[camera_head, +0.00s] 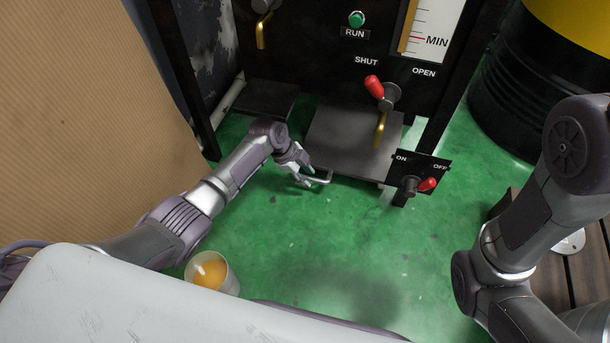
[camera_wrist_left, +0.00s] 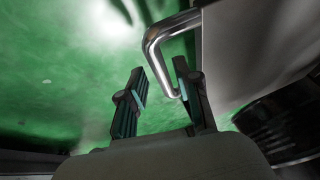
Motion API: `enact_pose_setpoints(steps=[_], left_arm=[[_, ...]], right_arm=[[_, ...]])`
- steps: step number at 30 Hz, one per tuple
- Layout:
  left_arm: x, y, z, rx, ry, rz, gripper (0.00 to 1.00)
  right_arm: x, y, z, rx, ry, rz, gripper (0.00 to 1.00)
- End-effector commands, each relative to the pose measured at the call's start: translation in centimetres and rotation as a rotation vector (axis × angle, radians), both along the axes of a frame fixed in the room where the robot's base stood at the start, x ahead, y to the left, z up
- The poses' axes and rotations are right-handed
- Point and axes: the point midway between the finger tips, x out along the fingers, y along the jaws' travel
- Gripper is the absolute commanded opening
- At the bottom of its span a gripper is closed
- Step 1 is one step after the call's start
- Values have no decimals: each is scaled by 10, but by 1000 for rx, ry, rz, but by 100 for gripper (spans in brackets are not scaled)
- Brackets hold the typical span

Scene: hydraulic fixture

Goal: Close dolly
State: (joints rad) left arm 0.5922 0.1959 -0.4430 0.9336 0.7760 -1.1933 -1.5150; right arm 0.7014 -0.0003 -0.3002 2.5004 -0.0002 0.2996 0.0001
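The dolly (camera_head: 350,142) is a dark flat plate low at the front of the black fixture, pulled out over the green floor. Its bent metal handle (camera_head: 325,179) sticks out at the front left corner. My left gripper (camera_head: 306,176) is at this handle. In the left wrist view the gripper (camera_wrist_left: 163,95) is open, with its two fingers apart. The shiny handle (camera_wrist_left: 156,52) reaches down into the gap, close to the right finger; whether it touches is unclear. The dolly's grey plate (camera_wrist_left: 255,45) fills the upper right there. My right gripper is not in view.
The fixture carries a red SHUT/OPEN lever (camera_head: 374,86), a red ON/OFF switch (camera_head: 427,184) and a green RUN button (camera_head: 356,19). A cup with orange contents (camera_head: 212,273) stands at lower left. A black and yellow drum (camera_head: 520,100) is at right. Green floor before the dolly is free.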

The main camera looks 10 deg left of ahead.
Motion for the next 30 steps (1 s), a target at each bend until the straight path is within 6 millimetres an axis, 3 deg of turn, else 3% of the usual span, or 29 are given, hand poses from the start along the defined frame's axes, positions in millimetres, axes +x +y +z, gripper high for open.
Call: enact_pose_setpoints(steps=[11,17,24,30], left_arm=[[0,1,3,0,-2,1,41],[-4,12,26,2,-5,0,41],[-29,67,26,5,2,3,41],[-44,103,27,4,0,2,41]], right_arm=[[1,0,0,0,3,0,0],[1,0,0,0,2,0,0],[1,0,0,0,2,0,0],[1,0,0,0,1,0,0]])
